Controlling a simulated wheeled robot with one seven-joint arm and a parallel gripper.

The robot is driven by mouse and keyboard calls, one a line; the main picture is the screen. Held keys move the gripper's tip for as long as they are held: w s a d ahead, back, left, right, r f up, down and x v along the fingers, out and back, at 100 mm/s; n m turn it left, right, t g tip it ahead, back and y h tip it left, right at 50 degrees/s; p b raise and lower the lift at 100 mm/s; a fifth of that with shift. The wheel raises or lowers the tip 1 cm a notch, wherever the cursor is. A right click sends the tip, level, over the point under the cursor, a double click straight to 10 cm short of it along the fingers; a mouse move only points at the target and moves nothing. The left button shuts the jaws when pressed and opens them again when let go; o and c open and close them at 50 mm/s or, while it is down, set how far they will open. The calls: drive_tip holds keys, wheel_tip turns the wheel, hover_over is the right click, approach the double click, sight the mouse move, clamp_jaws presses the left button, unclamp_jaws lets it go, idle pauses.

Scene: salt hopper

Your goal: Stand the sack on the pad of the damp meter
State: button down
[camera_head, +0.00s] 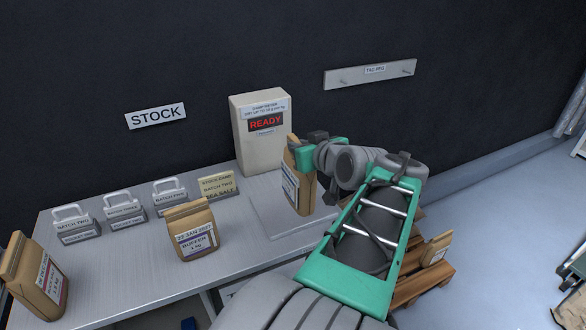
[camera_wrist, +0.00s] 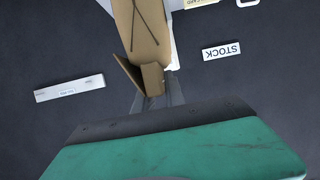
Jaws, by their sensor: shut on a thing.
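The damp meter (camera_head: 262,120) is a cream box at the back of the bench, its red display reading READY. Its flat grey pad (camera_head: 270,215) lies in front of it. My gripper (camera_head: 300,148) is shut on the top of a brown paper sack (camera_head: 305,190), which hangs upright over the pad. The sack's label faces left, and its right edge is close to my arm. I cannot tell whether its bottom touches the pad. In the wrist view the sack (camera_wrist: 140,30) extends away from the gripper, and its folded top shows near the jaws.
A brown BUFFER sack (camera_head: 191,232) stands on the bench left of the pad, and another sack (camera_head: 37,275) stands at the left end. A pallet (camera_head: 425,275) with a sack is right of the bench.

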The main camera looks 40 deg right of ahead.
drive_tip(key=w+d+f+p, duration=0.3)
drive_tip(key=w+d+f, duration=0.4)
drive_tip(key=w+f, duration=0.3)
drive_tip(key=shift+w+f+p, duration=0.25)
drive_tip(key=shift+f+p, duration=0.05)
drive_tip(key=shift+f, duration=0.6)
